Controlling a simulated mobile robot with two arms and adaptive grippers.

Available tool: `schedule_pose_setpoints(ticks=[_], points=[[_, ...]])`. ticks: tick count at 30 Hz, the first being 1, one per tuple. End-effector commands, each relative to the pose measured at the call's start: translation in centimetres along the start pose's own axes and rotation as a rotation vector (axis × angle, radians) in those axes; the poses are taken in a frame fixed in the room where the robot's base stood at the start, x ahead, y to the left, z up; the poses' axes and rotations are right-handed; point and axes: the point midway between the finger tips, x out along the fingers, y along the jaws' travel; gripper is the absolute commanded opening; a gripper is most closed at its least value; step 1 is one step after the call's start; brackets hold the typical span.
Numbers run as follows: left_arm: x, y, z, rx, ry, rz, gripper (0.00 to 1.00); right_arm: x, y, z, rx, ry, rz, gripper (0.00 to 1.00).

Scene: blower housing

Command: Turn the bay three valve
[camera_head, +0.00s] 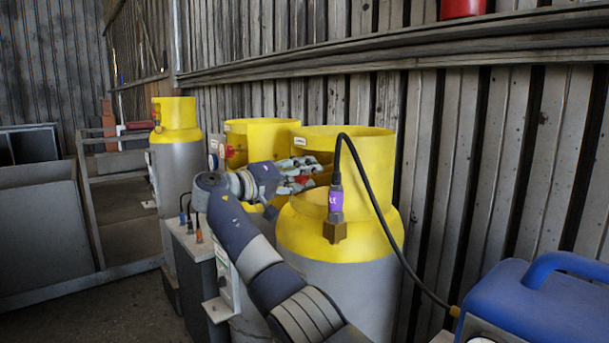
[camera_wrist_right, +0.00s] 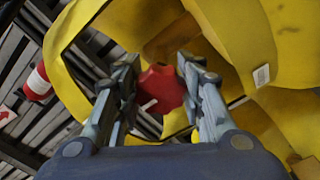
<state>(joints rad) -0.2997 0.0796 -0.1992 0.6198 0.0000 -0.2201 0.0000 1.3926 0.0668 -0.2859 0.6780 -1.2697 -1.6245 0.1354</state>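A red valve knob (camera_wrist_right: 163,88) sits inside the yellow collar of a gas cylinder in the right wrist view. In the head view a small red part (camera_head: 302,179) shows at my right gripper's fingers. My right gripper (camera_head: 308,172) reaches into the opening of the yellow collar (camera_head: 345,150) of the nearest cylinder. In the wrist view its fingers (camera_wrist_right: 158,66) are spread, one on each side of the knob. A narrow gap shows on the left; contact on the right is unclear. I cannot read a bay number. My left gripper is out of view.
Other yellow-topped cylinders stand further back (camera_head: 176,115) and (camera_head: 262,132) along the wall. A purple-banded connector with a black hose (camera_head: 337,200) hangs at the near cylinder. A blue case (camera_head: 540,305) is at lower right. A grey box (camera_head: 195,245) with cables stands left of my arm.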

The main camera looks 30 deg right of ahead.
Motion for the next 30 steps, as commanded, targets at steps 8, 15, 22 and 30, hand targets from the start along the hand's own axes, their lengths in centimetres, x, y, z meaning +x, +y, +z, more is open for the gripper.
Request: schedule_pose_setpoints(ticks=[8,15,22,30], points=[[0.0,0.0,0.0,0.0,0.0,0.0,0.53,0.0,-0.2,0.2,-0.002,-0.004,-0.002,0.58],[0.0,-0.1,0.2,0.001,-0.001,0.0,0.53,-0.5,-0.1,0.1,-0.001,-0.002,-0.002,0.58],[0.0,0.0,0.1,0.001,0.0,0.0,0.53,-4.4,-0.2,0.0,-0.001,0.002,-0.003,0.58],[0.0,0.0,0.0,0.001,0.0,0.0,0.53,-9.8,-0.2,0.1,-0.003,-0.001,-0.004,0.58]])
